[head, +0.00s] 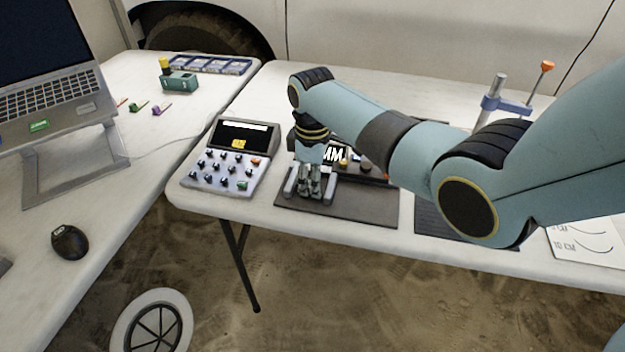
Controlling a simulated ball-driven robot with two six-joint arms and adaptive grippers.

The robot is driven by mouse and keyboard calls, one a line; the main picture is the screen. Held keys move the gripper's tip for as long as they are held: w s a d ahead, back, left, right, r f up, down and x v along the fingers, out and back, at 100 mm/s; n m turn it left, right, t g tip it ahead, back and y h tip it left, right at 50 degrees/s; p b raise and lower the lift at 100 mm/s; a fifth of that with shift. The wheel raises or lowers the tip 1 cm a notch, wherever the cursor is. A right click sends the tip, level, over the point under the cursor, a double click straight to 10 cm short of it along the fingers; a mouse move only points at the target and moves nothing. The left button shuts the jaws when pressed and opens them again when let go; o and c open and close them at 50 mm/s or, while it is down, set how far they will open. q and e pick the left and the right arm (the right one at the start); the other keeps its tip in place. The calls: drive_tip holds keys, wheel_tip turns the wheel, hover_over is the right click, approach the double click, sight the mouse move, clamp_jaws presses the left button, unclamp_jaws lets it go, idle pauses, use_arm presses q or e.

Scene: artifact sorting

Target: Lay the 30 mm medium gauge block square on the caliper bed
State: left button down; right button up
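The caliper bed (365,208) is a dark flat plate near the front edge of the table. I cannot make out the 30 mm gauge block; anything between the fingertips is hidden. My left gripper is out of view.
A panel with a black screen and several knobs (222,168) stands left of the bed. A dark mat (462,232) lies to the right, partly under my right arm. A stand with an orange knob (547,67) is at the back right. A laptop (60,95) is far left.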

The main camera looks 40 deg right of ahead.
drive_tip(key=o, duration=0.4)
wheel_tip(320, 180, up, 12)
drive_tip(key=shift+r+p, duration=0.15)
drive_tip(key=shift+p, duration=0.75)
